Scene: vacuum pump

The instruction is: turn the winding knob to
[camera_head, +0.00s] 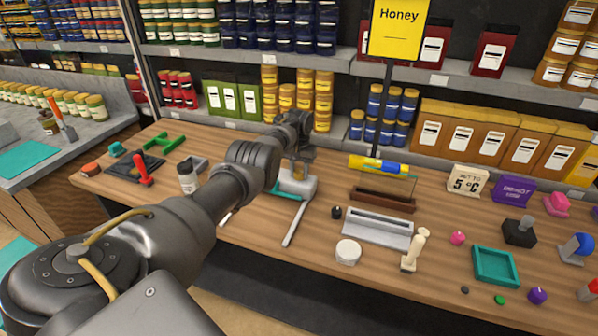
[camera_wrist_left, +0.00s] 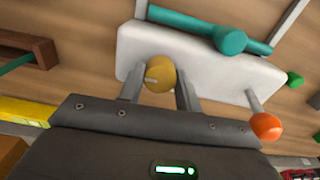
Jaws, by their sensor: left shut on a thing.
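A white device (camera_head: 305,187) stands on the wooden table, with a teal bar (camera_head: 290,195) along its front. In the left wrist view it is a white block (camera_wrist_left: 205,65) with a round yellow knob (camera_wrist_left: 160,73), an orange knob (camera_wrist_left: 266,126) and a teal rod end (camera_wrist_left: 230,40). My left gripper (camera_head: 299,165) reaches down over the device from behind my arm. In the left wrist view its two fingers (camera_wrist_left: 160,88) close on either side of the yellow knob. My right gripper is not in view.
A grey metal tray (camera_head: 375,230) and brown wooden stand (camera_head: 382,200) are right of the device. A sign post (camera_head: 382,110) rises behind. Small items crowd the right side; some bare wood shows near the front edge.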

